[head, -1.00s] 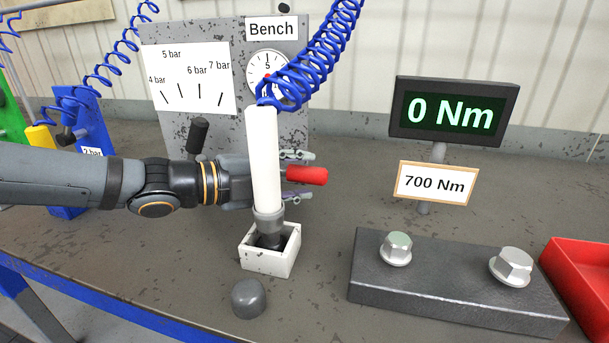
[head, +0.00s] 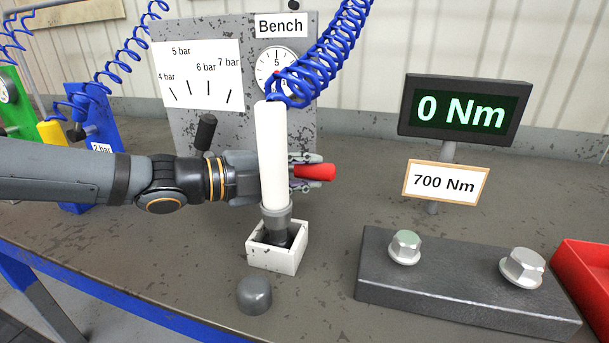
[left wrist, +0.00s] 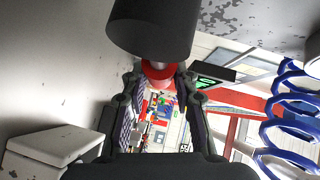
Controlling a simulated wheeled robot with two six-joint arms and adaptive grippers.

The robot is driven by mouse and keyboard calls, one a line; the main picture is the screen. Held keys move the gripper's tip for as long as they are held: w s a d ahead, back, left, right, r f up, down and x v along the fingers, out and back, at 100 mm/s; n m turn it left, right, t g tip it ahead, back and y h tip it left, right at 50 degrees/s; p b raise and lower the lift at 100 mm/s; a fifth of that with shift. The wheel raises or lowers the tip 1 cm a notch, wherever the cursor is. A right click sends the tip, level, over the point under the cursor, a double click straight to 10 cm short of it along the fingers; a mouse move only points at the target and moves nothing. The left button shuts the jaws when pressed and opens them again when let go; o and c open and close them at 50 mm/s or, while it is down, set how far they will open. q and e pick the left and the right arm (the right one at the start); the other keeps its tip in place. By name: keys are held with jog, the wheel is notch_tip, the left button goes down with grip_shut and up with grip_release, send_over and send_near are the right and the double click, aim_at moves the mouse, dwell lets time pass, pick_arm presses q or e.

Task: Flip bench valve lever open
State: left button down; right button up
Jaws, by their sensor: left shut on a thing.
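The bench valve's red lever (head: 318,172) points to the right in front of the Bench panel (head: 184,130). My left gripper (head: 303,172) reaches in from the left behind the white tool and is shut on the red lever. The left wrist view shows red between the two fingertips (left wrist: 160,75). The white upright tool hides part of the gripper and the lever's inner end. The Bench gauge (head: 274,68) sits above, partly covered by the blue coiled hose. My right gripper is in neither view.
The white tool (head: 271,150) stands in a small white box (head: 276,258), with a grey cap (head: 254,295) in front. A black knob (head: 206,132) sticks out from the panel. A block with bolts (head: 460,285), the 0 Nm display (head: 463,112) and a red bin (head: 590,280) are at right.

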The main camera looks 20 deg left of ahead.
aim_at(295, 171)
pick_arm(q)
jog(key=shift+b, duration=0.35)
jog(key=shift+r+n+h+b, duration=0.1)
jog(key=shift+n+h+b, duration=0.2)
jog(key=shift+h+b, duration=0.1)
jog(key=shift+a+r+n+t+h+b, duration=0.25)
jog(key=shift+r+n+t+h+b, duration=0.45)
jog(key=shift+b, duration=0.4)
jog(key=shift+a+r+n+t+b, duration=0.2)
jog(key=shift+r+n+t+b, duration=0.15)
jog(key=shift+r+n+t, duration=0.2)
jog(key=shift+a+r+n+t+h, duration=0.35)
jog(key=shift+r+n+t+h, duration=0.3)
jog(key=shift+n, duration=0.3)
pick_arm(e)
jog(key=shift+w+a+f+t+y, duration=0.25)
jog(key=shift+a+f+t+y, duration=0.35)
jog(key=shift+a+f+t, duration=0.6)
pick_arm(q)
jog(key=shift+r, duration=0.1)
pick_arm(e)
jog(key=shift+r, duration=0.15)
pick_arm(q)
jog(key=c, duration=1)
grip_release()
jog(key=shift+a, duration=0.1)
